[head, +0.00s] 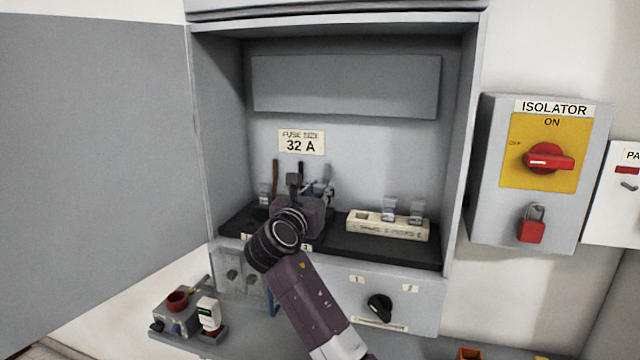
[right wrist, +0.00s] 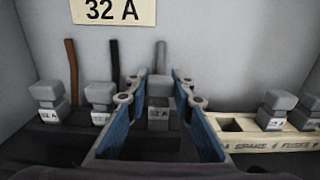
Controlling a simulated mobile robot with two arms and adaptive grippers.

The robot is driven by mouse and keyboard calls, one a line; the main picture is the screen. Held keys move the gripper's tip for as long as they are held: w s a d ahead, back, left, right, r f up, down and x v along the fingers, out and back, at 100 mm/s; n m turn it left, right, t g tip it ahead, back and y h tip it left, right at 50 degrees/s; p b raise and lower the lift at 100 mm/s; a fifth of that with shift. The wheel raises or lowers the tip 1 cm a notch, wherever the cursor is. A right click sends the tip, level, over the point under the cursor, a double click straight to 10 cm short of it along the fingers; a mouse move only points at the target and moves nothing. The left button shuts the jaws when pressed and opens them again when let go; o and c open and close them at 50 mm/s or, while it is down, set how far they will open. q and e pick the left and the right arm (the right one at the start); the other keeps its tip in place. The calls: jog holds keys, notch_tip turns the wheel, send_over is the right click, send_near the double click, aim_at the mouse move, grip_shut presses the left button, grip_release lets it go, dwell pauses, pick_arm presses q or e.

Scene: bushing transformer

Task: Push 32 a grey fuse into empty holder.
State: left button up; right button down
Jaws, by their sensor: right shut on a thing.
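My right gripper (right wrist: 158,92) has its blue-padded fingers on either side of a grey fuse (right wrist: 158,104) with a white label, shut on it. The fuse is upright in front of a grey cable, in line with two other grey fuses (right wrist: 48,100) (right wrist: 101,98) on the left. The holder under the held fuse is hidden, so I cannot tell how deep it sits. In the head view my right gripper (head: 308,190) is inside the cabinet and mostly hides the fuse. My left gripper is not in view.
A cream spare-fuses block (head: 388,226) stands right of the gripper, with two grey fuses and an empty slot at its left. A "32 A" sign (head: 301,142) is on the back wall. The cabinet door (head: 95,150) is open at left. An isolator box (head: 540,180) is at right.

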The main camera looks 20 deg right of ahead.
jog(key=shift+f, duration=0.4)
jog(key=c, duration=1.6)
grip_release()
jog(key=shift+a, duration=0.1)
